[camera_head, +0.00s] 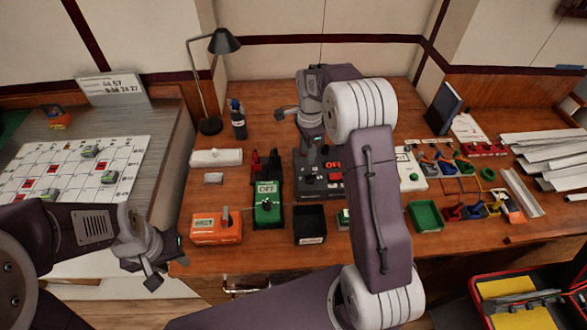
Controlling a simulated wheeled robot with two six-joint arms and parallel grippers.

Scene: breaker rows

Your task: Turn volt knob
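A green handheld meter (268,211) with an OFF display and a dark round knob (267,206) lies on the wooden bench. A dark panel box (307,187) with a red OFF sign and small knobs stands to its right, partly hidden by my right arm. I cannot read a volt label on either. My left gripper (150,270) seems open and empty, left of the bench's front edge and apart from the meter. My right gripper (297,126) seems open and hangs behind the dark panel box, touching nothing that I can see.
An orange tester (216,228) and a black bin (310,226) flank the meter. A lamp (209,125) and bottle (238,120) stand behind. Several breakers and a green tray (425,217) lie right. A toolbox (478,292) is at lower right.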

